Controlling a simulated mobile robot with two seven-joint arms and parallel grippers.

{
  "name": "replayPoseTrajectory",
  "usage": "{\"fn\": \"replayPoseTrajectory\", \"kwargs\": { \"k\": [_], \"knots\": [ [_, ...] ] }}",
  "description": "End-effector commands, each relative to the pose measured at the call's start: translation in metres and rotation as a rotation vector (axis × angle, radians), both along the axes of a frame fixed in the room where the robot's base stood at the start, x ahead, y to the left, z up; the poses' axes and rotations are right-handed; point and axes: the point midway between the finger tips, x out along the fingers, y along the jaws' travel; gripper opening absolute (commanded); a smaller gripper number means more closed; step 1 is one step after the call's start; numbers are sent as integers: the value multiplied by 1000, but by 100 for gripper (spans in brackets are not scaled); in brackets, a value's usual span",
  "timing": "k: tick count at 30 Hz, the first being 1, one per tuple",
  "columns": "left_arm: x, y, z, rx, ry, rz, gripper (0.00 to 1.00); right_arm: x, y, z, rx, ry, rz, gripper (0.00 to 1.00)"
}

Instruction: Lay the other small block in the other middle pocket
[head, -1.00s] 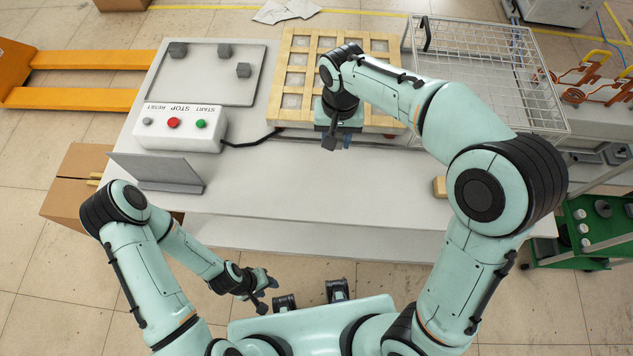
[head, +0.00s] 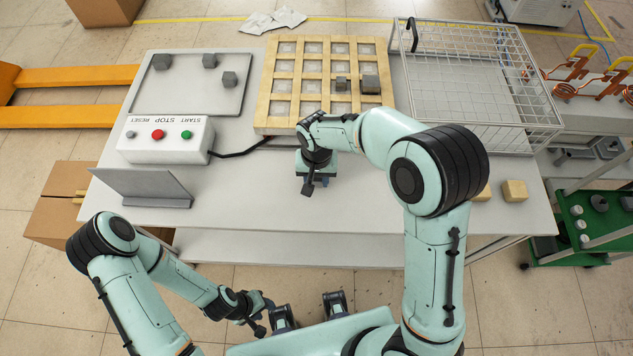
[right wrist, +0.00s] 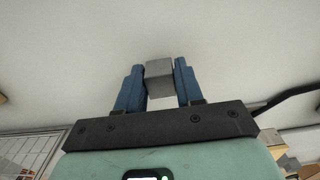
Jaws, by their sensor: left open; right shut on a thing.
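My right gripper (head: 308,186) hangs over the white table in front of the wooden pocket tray (head: 262,112). In the right wrist view, its blue fingers (right wrist: 160,88) are shut on a small grey block (right wrist: 159,77), with plain white surface behind it. The block is hard to make out in the head view. The tray is a grid of square pockets. A small dark block (head: 341,84) and a larger dark block (head: 370,84) sit side by side in its right half. My arm covers the tray's front edge. My left gripper (head: 260,318) is open and empty, low before the table.
A grey plate (head: 190,98) at the back left carries three dark blocks (head: 209,61). The button box (head: 165,140) and an angled grey panel (head: 145,187) stand at left. A wire basket (head: 480,80) is right of the tray. Wooden blocks (head: 514,190) lie at front right.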

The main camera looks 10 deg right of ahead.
Motion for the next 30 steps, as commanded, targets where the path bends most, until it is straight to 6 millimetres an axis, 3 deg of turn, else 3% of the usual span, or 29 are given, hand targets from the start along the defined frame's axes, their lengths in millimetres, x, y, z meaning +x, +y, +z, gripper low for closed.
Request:
{"fn": "replayPoseTrajectory", "kwargs": {
  "k": [5, 18, 19, 21, 30],
  "knots": [
    [-1, 0, -3, 0, 1, 0, 43, -1, 0, -25, -1, 2, 1, 0],
    [-3, 0, -6, 0, 3, 0, 43, 0, 0, -32, -1, 1, 0, 0],
    [-3, 0, -5, 0, 3, 0, 43, 0, 0, -31, -1, 1, 0, 46],
    [-3, 0, -5, 0, 3, 0, 43, 0, 0, -31, -1, 1, 0, 62],
    [-2, 0, -4, 0, 2, 0, 43, 0, 0, -29, -1, 1, 0, 62]
  ]
}}
